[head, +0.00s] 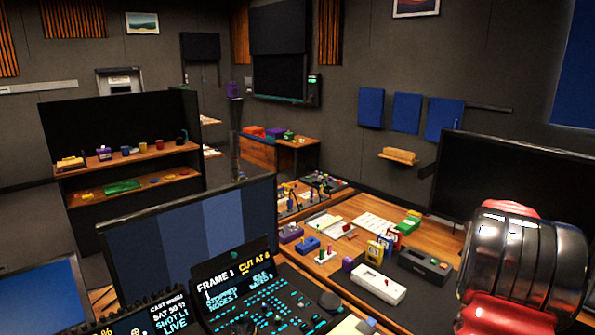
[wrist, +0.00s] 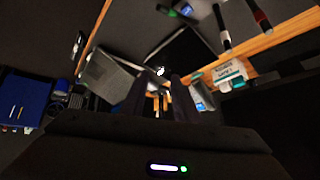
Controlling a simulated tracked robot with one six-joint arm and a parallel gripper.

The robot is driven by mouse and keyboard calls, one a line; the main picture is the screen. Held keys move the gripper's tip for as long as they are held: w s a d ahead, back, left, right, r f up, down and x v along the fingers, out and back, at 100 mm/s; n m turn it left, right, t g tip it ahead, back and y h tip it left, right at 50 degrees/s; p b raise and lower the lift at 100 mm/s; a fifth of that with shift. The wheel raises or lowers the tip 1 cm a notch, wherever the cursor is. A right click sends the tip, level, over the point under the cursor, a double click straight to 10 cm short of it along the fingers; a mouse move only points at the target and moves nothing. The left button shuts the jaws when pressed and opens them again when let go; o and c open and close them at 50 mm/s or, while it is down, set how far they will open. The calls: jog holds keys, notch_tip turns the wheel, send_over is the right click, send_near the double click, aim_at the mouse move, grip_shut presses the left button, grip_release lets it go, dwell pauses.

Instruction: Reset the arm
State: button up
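My gripper (wrist: 157,88) shows in the wrist view as two dark fingers. A gap lies between them, with distant bright items showing through, and I see nothing held. In the head view a red and dark metal part of my arm fills the lower right, and the fingers are out of sight. The trackball panel (head: 262,304) stands at the bottom middle of the head view, with lit blue keys and a dark round ball (head: 329,300) at its right. Its small screen (head: 233,274) reads "FRAME" and "CUT AT 6". My arm is right of the panel, apart from it in the picture.
A wooden desk (head: 345,222) holds a white box (head: 378,284), a black device (head: 425,264) and several small coloured items. A large monitor (head: 190,235) stands behind the panel. Another dark monitor (head: 515,190) is close behind my arm. A shelf (head: 135,182) stands at the back left.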

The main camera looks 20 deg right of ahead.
jog(key=w+d+r+n+t+h, duration=0.1)
jog(key=w+r+n+t+h, duration=0.1)
jog(key=w+t, duration=0.3)
jog(key=w+r+n+t+h, duration=0.1)
jog(key=w+r+t+h, duration=0.15)
jog(key=w, duration=0.55)
jog(key=w+a+r+n+t+y, duration=0.2)
jog(key=w+a+n+t+y, duration=0.3)
jog(key=a, duration=0.6)
jog(key=w+a+r+n+t+y, duration=0.1)
jog(key=w+a+n, duration=0.2)
jog(key=w+a, duration=0.6)
jog(key=s+a+f+n+g+y, duration=0.1)
jog(key=s+a+n+y, duration=0.15)
jog(key=a, duration=0.95)
jog(key=s+a+n+g+y, duration=0.1)
jog(key=s+a+n+y, duration=0.2)
jog(key=a, duration=0.9)
jog(key=s+a+r+n+g, duration=0.1)
jog(key=s+a+n+g, duration=0.1)
jog(key=s+a+n, duration=0.7)
jog(key=s+a, duration=0.8)
jog(key=a, duration=0.3)
jog(key=shift+s+r+n, duration=0.35)
jog(key=shift+r, duration=0.05)
